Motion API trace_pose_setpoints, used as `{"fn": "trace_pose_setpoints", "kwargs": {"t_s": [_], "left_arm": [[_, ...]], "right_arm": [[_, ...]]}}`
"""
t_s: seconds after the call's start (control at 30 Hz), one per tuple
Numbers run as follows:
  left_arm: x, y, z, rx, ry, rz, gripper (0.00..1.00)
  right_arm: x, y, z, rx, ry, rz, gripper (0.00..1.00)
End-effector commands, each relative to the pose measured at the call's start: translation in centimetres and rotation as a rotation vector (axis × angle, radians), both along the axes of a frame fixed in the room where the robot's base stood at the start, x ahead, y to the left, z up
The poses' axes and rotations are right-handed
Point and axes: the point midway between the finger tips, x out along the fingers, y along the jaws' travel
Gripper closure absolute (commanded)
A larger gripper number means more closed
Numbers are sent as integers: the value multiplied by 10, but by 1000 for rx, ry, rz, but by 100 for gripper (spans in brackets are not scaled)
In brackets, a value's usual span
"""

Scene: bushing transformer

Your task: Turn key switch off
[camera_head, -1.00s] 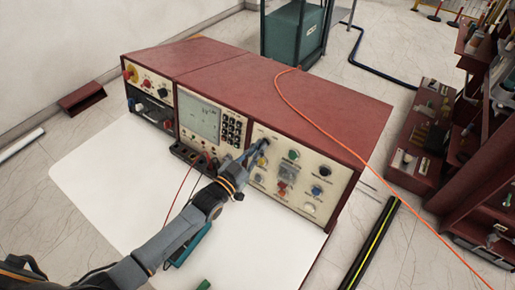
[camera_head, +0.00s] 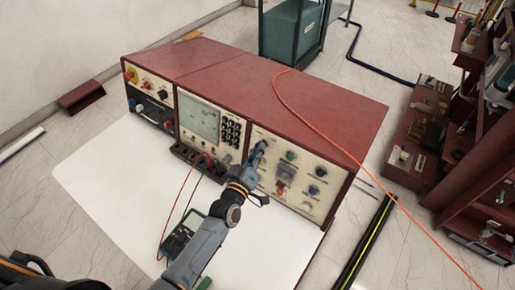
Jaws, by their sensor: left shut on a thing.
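The key switch sits at the upper left of the cream right-hand panel (camera_head: 305,200) of a long red console (camera_head: 270,95). My left gripper (camera_head: 257,151) is at that spot, with its fingers shut on the key switch. The fingers cover the switch, so its key and its angle cannot be seen. My left arm comes up from the bottom of the view, across the white table. My right gripper is not in view.
Green, blue and red knobs lie just right of my gripper on the same panel. A multimeter (camera_head: 184,236) with red and dark leads lies left of my arm on the white table (camera_head: 110,190). An orange cable (camera_head: 333,129) crosses the console top.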

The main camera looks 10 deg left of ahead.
Motion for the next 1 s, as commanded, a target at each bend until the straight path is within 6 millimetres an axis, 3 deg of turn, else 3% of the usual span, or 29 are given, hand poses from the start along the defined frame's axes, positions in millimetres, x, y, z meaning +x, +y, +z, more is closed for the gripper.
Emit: {"fn": "trace_pose_setpoints", "kwargs": {"t_s": [0.73, 0.77, 0.83, 1.0], "left_arm": [[0, 0, -1, -75, 33, 19, 100], [0, 0, -1, -75, 33, 19, 88], [0, -1, -1, -75, 32, 18, 73], [0, 0, 0, -73, 31, 19, 71]], "right_arm": [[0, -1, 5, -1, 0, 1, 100], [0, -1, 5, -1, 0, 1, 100], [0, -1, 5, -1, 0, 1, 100], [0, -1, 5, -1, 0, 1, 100]]}}
